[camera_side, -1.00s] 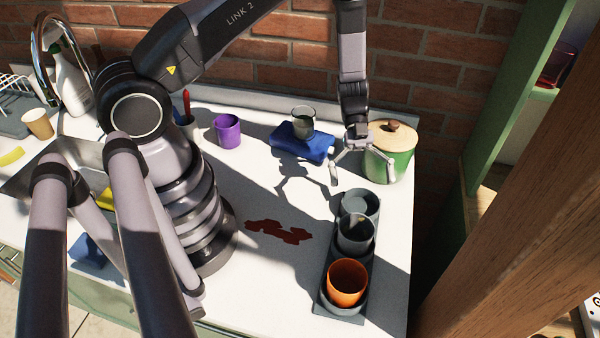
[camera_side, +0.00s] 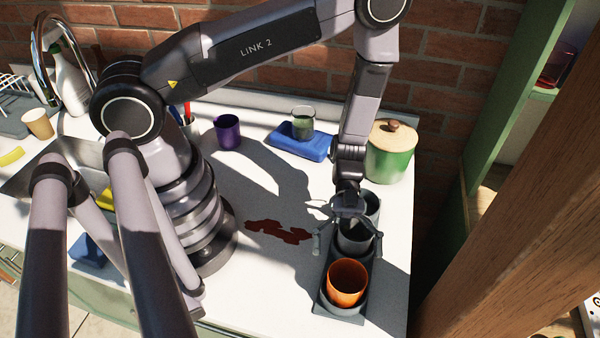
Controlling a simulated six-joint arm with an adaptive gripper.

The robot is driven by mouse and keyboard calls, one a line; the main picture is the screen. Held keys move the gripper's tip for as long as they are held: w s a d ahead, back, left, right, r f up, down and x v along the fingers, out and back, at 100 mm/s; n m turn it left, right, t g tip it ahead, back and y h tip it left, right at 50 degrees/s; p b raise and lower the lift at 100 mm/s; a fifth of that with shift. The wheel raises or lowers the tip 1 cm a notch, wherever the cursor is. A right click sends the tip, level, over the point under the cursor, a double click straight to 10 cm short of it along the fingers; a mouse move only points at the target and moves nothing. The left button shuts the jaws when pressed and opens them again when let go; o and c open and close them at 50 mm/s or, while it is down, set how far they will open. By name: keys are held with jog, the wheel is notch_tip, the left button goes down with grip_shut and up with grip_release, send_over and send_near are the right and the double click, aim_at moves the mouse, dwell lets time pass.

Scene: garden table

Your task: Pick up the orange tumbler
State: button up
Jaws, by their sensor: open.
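The orange tumbler (camera_side: 347,283) stands upright in the front round holder of a dark grey tray (camera_side: 325,300) at the right front of the table. Its open top faces up. My gripper (camera_side: 345,243) is open and empty, behind the tumbler in the picture, with its fingers spread over the middle part of the tray. The gripper partly hides a grey cup (camera_side: 354,241) in the middle holder. I see no contact between the fingers and the orange tumbler.
A blue block (camera_side: 300,145) with a glass (camera_side: 303,122) on it lies at the back. A green pot with a wooden lid (camera_side: 388,152) stands at the back right. A purple cup (camera_side: 227,133) stands at the back left. A dark red stain (camera_side: 278,232) marks the table left of the tray.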

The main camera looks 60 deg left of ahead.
jog(key=shift+x, duration=1.05)
jog(key=c, duration=1.2)
